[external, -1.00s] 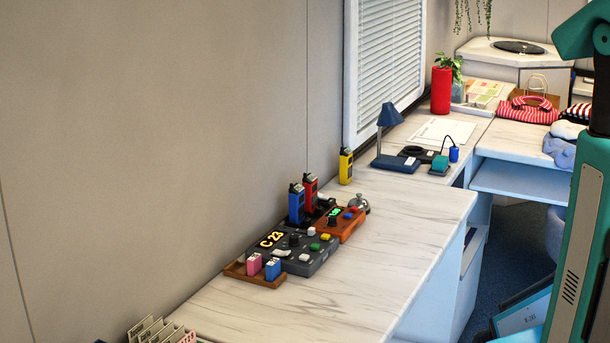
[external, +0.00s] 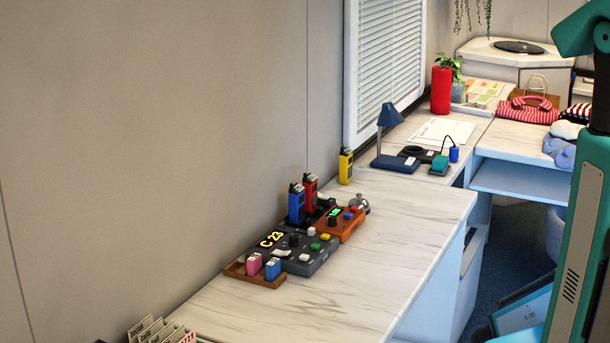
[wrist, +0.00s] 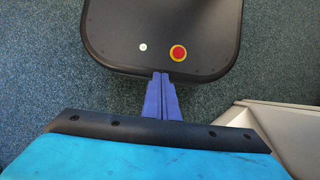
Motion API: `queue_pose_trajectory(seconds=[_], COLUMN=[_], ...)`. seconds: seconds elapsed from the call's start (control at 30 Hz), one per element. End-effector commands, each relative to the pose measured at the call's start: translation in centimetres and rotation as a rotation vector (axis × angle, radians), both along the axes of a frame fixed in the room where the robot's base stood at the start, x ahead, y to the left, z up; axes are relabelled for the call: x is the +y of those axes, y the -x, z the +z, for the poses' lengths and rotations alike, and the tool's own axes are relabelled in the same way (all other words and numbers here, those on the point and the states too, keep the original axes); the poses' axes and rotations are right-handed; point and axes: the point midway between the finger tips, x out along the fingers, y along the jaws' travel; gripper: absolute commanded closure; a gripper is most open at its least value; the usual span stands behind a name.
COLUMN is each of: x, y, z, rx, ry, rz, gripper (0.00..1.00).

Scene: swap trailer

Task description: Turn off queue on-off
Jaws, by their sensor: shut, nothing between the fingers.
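A dark grey control box (external: 294,250) with an orange lit display reading "C 23" (external: 270,239) sits on the marble-topped counter. It has several white, green and yellow buttons and a dark knob; I cannot make out which is the queue on-off. An orange box (external: 345,228) with a green lit display, a dark knob and small buttons stands just behind it. My gripper (wrist: 162,76) shows in the wrist view, its blue fingers shut together and empty, above the floor and my own black base. It is away from the counter and does not show in the external view.
A wooden tray (external: 236,270) with pink and blue blocks is at the box's near end. Blue (external: 297,205), red (external: 310,190) and yellow (external: 346,166) handheld devices stand along the wall. A bell (external: 362,203) is beside the orange box. The counter's front half (external: 330,300) is clear.

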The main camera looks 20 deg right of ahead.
Motion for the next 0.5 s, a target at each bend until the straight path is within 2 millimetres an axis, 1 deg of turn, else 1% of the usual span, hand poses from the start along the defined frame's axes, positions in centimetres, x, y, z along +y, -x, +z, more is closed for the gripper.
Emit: queue_pose_trajectory(seconds=[0.27,0.5], x=[0.6,1.5], y=[-4.1,-8.4], z=[3.5,7.6], rx=[-0.022,-0.042], ry=[-0.03,-0.065], rz=[0.066,0.146], gripper=[1.0,1.0])
